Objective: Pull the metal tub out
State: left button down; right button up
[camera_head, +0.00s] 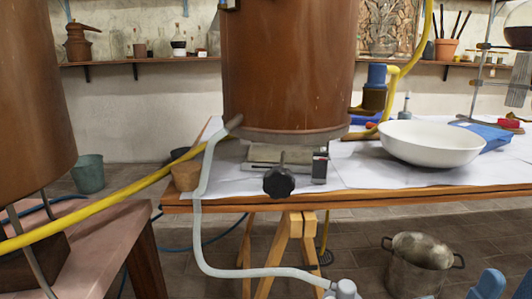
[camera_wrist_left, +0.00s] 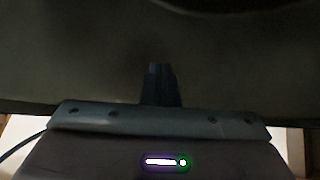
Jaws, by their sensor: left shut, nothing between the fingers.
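A grey metal tub (camera_head: 418,268) with two side handles stands on the tiled floor at the lower right of the head view. I cannot make out either gripper in the head view.
A wooden trestle table (camera_head: 420,194) with a white cover carries a large copper vessel (camera_head: 285,70) and a white bowl (camera_head: 430,143). A pale hose (camera_head: 201,220) hangs in front. Blue parts (camera_head: 488,285) show at the bottom right. A green bucket (camera_head: 88,175) stands at left.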

dwell(0.4)
pick_arm(q)
jog(key=shift+w+a+b, duration=0.15)
jog(key=shift+w+b, duration=0.75)
jog(key=shift+w, duration=0.25)
jog(key=shift+w+a+b, duration=0.15)
jog(key=shift+w+b, duration=0.75)
jog(key=shift+w, duration=0.5)
jog(key=shift+r, duration=0.1)
jog(key=shift+s, duration=0.15)
jog(key=shift+s+d+p, duration=0.1)
jog(key=shift+s+p, duration=0.55)
jog(key=shift+s+d+p, duration=0.1)
jog(key=shift+s+p, duration=0.3)
jog(key=shift+s, duration=0.35)
